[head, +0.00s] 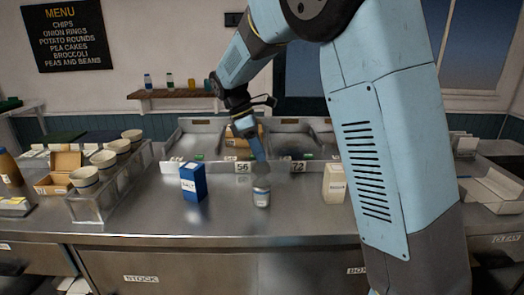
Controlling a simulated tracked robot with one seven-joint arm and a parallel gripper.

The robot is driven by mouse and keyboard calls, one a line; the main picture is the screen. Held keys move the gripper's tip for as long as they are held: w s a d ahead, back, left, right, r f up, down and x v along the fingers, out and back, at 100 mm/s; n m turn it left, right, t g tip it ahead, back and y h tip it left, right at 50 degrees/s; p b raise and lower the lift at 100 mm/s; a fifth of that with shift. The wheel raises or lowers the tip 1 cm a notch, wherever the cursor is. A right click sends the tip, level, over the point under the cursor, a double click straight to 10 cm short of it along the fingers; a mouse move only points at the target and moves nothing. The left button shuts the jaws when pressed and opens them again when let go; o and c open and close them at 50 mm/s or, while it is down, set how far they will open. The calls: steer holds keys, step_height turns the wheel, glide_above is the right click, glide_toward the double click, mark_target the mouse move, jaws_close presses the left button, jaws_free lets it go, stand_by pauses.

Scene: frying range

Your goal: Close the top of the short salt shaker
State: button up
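A short shaker (261,197) with a white and blue label stands upright on the steel counter, near the middle of the head view. A grey rounded shape just above it looks like its raised top, but it is small and blurred. My gripper (260,156) points down from above and behind, with its tip close to that top. I cannot tell whether it touches the top, nor whether the fingers are open or shut.
A blue carton (193,182) stands left of the shaker and a cream container (334,184) stands right. A clear bin (92,207) with stacked bowls is at left. Fryer bays (203,127) lie behind. The counter (230,220) in front of the shaker is clear.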

jaws_close()
